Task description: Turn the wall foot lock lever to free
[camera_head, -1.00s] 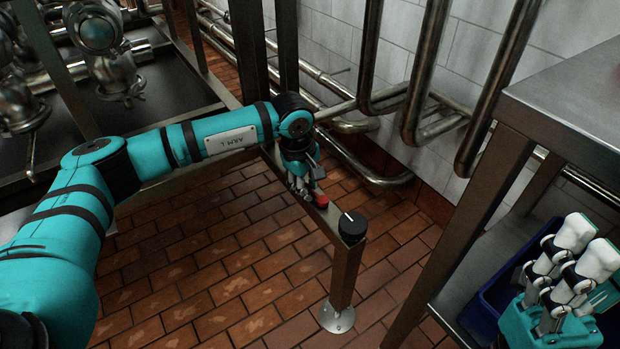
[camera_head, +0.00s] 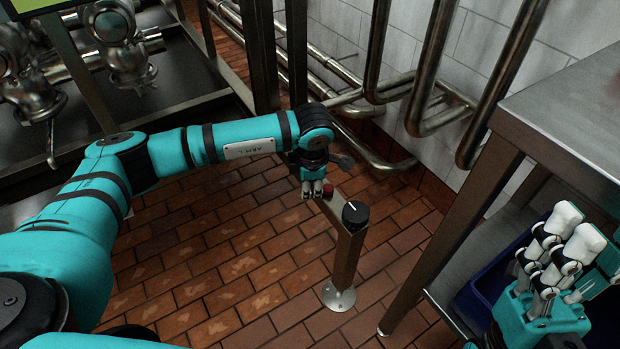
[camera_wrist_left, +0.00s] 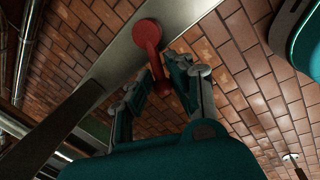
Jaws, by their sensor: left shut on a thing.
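The red lever (camera_head: 328,190) sits on top of a low metal rail (camera_head: 342,204), behind a black knob with a white line. In the left wrist view the lever has a round red hub (camera_wrist_left: 147,34) on the rail (camera_wrist_left: 118,60), and its handle points off the rail's side. My left gripper (camera_head: 312,189) is at the left side of the rail. In the left wrist view its fingers (camera_wrist_left: 160,76) are shut on the handle, hiding part of it. My right gripper (camera_head: 566,232) is at the right, away from the lever; its opening is unclear.
The black knob (camera_head: 355,214) tops the rail's near end above a floor post (camera_head: 343,275). A steel table (camera_head: 575,110) stands to the right, with a blue bin (camera_head: 490,285) below it. Pipes (camera_head: 430,110) run along the tiled wall behind.

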